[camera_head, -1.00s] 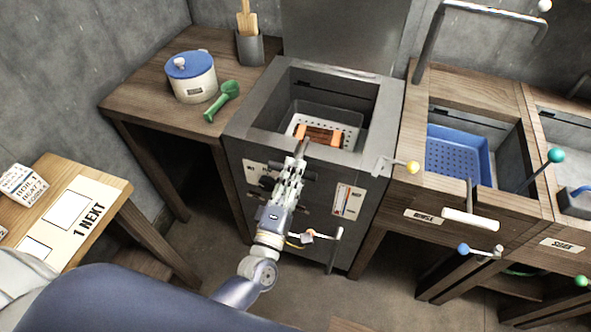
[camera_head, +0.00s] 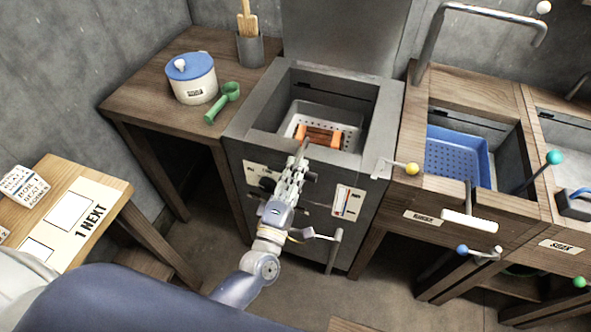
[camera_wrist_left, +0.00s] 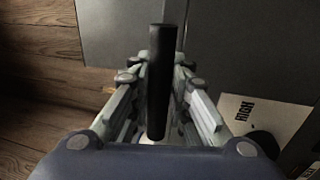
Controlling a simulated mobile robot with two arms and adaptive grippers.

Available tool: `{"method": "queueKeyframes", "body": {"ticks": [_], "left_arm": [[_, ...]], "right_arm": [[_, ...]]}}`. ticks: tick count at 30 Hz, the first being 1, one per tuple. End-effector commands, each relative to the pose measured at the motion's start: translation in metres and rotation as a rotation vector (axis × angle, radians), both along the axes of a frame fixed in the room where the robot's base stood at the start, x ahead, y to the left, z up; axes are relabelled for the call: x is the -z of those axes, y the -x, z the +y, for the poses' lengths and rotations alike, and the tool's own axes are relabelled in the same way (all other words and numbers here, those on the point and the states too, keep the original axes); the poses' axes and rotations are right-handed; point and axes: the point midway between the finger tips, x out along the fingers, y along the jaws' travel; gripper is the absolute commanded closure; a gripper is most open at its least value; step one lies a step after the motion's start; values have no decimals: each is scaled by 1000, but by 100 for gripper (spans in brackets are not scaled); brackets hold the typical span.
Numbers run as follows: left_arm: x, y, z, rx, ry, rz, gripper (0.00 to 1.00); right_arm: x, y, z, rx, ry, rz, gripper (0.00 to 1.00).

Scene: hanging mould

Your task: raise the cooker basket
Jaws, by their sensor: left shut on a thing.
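The cooker is a grey metal box (camera_head: 236,130) with an open top, in the middle of the head view. The cooker basket (camera_head: 350,132) is a pale perforated tray inside its well, with orange-brown pieces (camera_head: 318,135) in it. A dark bar handle reaches over the cooker's front edge towards my left gripper (camera_head: 297,168). In the left wrist view the dark bar (camera_wrist_left: 160,85) stands between the fingers, and the left gripper is shut on it. The fingers hide part of the handle. My right gripper is not in view.
A blue-lidded pot (camera_head: 192,80) and a green scoop (camera_head: 224,102) lie on the wooden table at left. A blue perforated basket (camera_head: 458,155) sits in the station at right. A lever with a yellow ball (camera_head: 411,168) stands beside the cooker's right front corner.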

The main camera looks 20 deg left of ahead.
Motion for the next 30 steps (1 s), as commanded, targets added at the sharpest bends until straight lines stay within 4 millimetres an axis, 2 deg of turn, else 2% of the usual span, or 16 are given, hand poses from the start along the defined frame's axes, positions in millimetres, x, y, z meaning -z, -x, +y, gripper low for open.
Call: {"method": "queueKeyframes", "body": {"ticks": [1, 18, 24, 30], "left_arm": [[-18, -1, 0, -2, 0, -13, 100], [-137, -2, 1, -4, -1, -19, 100], [-163, -2, 1, -4, 0, -19, 100], [-172, -2, 1, -4, 0, -17, 100]], "right_arm": [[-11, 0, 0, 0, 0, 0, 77], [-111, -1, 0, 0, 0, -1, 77], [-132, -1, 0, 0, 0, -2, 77], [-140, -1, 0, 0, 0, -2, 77]]}}
